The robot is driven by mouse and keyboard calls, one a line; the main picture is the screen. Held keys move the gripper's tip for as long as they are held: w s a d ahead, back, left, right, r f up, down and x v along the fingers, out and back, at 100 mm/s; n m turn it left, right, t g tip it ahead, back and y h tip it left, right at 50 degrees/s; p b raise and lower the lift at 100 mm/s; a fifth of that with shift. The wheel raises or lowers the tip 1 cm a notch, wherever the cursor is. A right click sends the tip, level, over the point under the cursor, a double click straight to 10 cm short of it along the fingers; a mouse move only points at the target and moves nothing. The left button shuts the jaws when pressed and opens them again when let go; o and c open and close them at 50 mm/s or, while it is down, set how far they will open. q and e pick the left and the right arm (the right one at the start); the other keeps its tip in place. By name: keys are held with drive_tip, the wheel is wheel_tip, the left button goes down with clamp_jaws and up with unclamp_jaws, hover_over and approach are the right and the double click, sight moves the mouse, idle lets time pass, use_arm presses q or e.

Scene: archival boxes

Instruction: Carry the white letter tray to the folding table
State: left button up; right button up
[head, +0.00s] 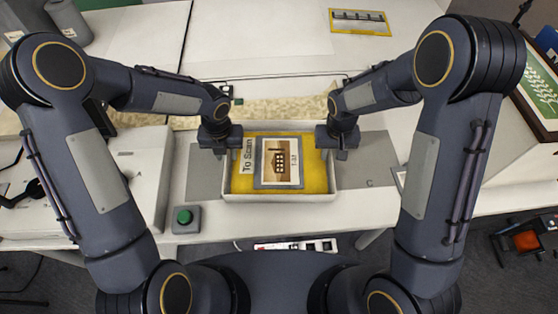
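The white letter tray (280,198) sits on a white table in front of me, on or over grey mats. It has a yellow lining and holds a card with a brown building picture (280,160). A "To Scan" label (247,160) shows at its left side. My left gripper (220,148) is at the tray's left wall and my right gripper (340,150) at its right wall. Both point down; their fingertips are small and partly hidden, so I cannot tell whether they grip the walls. I cannot tell which surface is the folding table.
A grey box with a green button (185,218) stands at the table's front edge, left of the tray. A white machine (148,180) is further left. A power strip (295,246) lies below the edge. A yellow-bordered sheet (360,30) lies at the back. A framed picture (540,90) is at right.

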use_arm(q)
drive_tip(key=shift+f, duration=0.5)
use_arm(e)
drive_tip(key=shift+f, duration=0.5)
use_arm(q)
clamp_jaws()
use_arm(e)
clamp_jaws()
